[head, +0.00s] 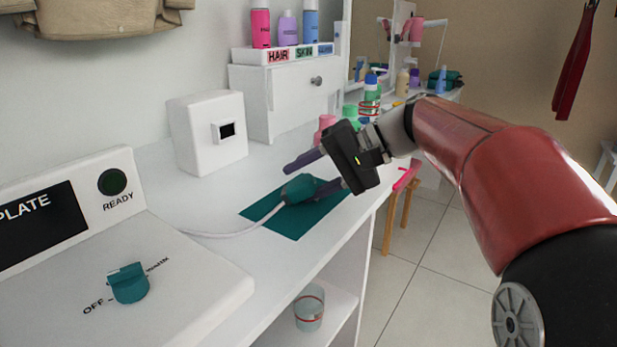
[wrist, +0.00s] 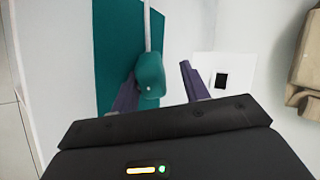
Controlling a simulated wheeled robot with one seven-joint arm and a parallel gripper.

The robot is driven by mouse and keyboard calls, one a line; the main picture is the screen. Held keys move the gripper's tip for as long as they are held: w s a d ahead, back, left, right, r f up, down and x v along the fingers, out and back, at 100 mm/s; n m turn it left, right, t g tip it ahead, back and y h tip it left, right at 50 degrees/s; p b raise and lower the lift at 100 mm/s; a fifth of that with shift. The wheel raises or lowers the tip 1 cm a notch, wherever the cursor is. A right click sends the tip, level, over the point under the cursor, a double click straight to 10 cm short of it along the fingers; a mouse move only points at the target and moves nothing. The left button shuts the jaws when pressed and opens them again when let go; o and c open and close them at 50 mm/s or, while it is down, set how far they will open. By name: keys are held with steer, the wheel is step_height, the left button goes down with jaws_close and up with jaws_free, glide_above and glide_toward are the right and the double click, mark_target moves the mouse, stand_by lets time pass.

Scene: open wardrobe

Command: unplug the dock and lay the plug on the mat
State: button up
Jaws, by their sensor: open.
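The teal plug (head: 297,190) lies on the dark teal mat (head: 292,222), with its white cable (head: 222,235) running off to the left. In the wrist view the plug (wrist: 150,72) is over the right edge of the mat (wrist: 113,50). My gripper (head: 303,180) is open at the plug. In the wrist view the plug is between the spread fingers of my gripper (wrist: 159,73), close to the left finger and clear of the right one; contact cannot be told. The white dock (head: 205,142) stands behind, its black socket (head: 227,130) empty.
Pink and green bottles (head: 350,112) stand behind my gripper. A white drawer unit (head: 285,98) is at the back. A cup (head: 309,308) sits on the shelf below.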

steer(key=shift+d+f, duration=0.1)
steer(key=shift+f, duration=0.1)
steer(key=shift+o, duration=0.5)
steer(key=shift+d+r+p, duration=0.2)
steer(key=shift+r+p, duration=0.35)
steer(key=shift+s+d+r+p, duration=0.1)
steer(key=shift+d+r+p, duration=0.25)
steer(key=shift+r, duration=0.3)
steer(key=shift+d+r+p, duration=0.2)
steer(key=shift+r+p, duration=0.3)
steer(key=shift+r, duration=0.15)
steer(key=shift+s+d+r+p, duration=0.1)
steer(key=shift+d+r+p, duration=0.25)
steer(key=shift+r, duration=0.3)
steer(key=shift+d+r, duration=0.3)
steer(key=shift+r, duration=0.3)
steer(key=shift+d+r, duration=0.25)
steer(key=shift+r, duration=0.35)
